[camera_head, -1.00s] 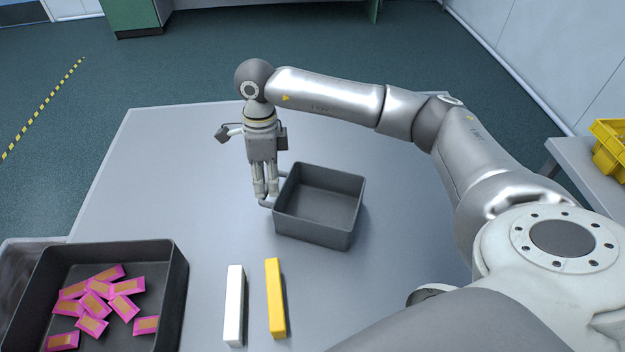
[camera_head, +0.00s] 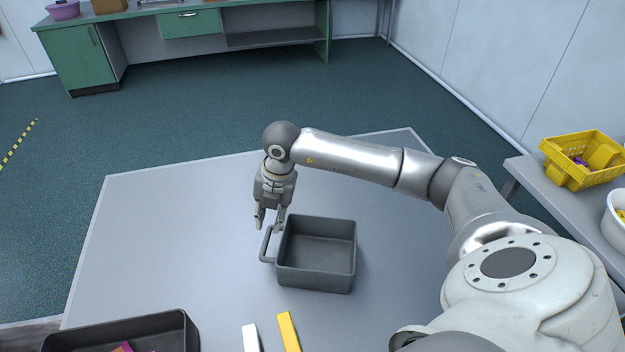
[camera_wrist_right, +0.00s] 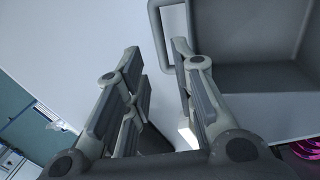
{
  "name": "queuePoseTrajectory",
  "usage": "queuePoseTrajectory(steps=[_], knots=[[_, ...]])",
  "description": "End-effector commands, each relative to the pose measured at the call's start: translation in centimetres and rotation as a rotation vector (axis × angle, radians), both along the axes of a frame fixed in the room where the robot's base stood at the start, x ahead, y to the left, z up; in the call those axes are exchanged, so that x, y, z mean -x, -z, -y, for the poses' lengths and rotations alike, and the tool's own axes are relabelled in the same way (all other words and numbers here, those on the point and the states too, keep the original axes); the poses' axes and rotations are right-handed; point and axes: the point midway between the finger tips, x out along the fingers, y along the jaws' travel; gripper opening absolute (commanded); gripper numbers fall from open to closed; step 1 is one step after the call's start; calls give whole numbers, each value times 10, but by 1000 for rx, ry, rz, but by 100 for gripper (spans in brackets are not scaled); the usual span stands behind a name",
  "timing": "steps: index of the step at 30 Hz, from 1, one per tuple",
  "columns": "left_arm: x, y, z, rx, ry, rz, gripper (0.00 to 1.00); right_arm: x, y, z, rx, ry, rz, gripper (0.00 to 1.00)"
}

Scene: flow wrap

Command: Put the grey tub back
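The grey tub (camera_head: 316,284) stands upright and empty on the grey table, right of its middle. Its loop handle (camera_head: 266,246) sticks out from its left side. My right gripper (camera_head: 268,223) is open and empty, fingers pointing down, just behind and above the handle. In the right wrist view, the spread fingers (camera_wrist_right: 155,52) have the handle (camera_wrist_right: 157,35) near the right fingertip, not clasped between them. Part of the tub (camera_wrist_right: 262,78) fills the upper right there. My left gripper is not in view.
A white bar (camera_head: 251,338) and a yellow bar (camera_head: 289,333) lie in front of the tub. A dark tray (camera_head: 180,330) stands at the front left. A yellow basket (camera_head: 580,172) is on a side table at right. The table's left part is clear.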

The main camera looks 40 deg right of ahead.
Motion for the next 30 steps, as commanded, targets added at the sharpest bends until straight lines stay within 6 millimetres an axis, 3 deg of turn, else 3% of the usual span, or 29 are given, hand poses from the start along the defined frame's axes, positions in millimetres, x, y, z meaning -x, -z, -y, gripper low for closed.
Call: queuePoseTrajectory(steps=[9,23,30], knots=[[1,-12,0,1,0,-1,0,-6,42,-6,-3,18,-5,25],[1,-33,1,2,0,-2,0,-14,84,-13,-2,16,-6,25],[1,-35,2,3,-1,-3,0,-17,105,-15,-2,16,-1,25]])
